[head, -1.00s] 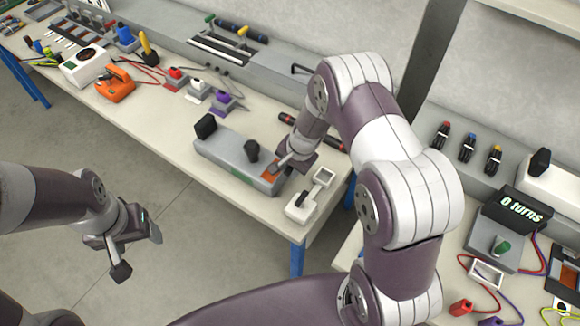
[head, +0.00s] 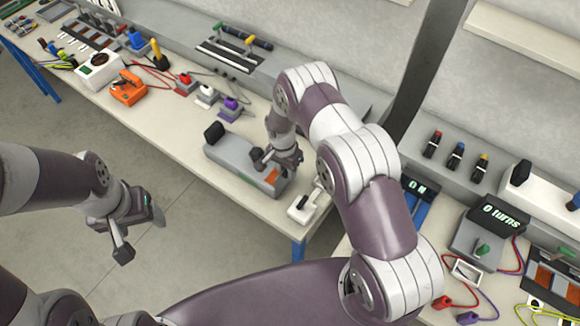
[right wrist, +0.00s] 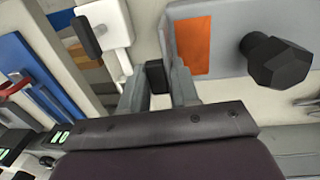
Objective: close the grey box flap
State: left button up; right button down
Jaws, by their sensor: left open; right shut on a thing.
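The grey box (head: 228,160) lies on the table in the head view, with a black block on its far left end and an orange patch (head: 271,177) at its right end. In the right wrist view the box (right wrist: 225,18) shows its orange patch (right wrist: 193,45) and a faceted black knob (right wrist: 275,60). A narrow grey edge, perhaps the flap (right wrist: 168,38), stands beside the orange. My right gripper (head: 281,160) is at the box's right end; its fingers (right wrist: 156,80) are shut on a small black piece (right wrist: 155,75), perhaps the flap's handle. My left gripper (head: 140,222) is open and empty, above the floor.
A white switch box (head: 301,209) stands close to the grey box's right end, near the table edge; its black lever shows in the right wrist view. A second bench with a "0 turns" display (head: 502,213) stands right.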

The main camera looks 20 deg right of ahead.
jog(key=shift+w+a+f+g+h+b, duration=0.3)
jog(key=shift+f+g+h+b, duration=0.15)
jog(key=shift+b, duration=0.55)
jog(key=shift+w+a+r+g+h, duration=0.1)
jog(key=shift+r+g+h, duration=0.15)
jog(key=shift+g, duration=0.1)
pick_arm(q)
notch_tip(320, 180, down, 4)
jog(key=shift+s+r, duration=0.1)
jog(key=shift+r, duration=0.1)
pick_arm(e)
jog(key=shift+w+a+g, duration=0.1)
jog(key=shift+g, duration=0.2)
jog(key=shift+h, duration=0.3)
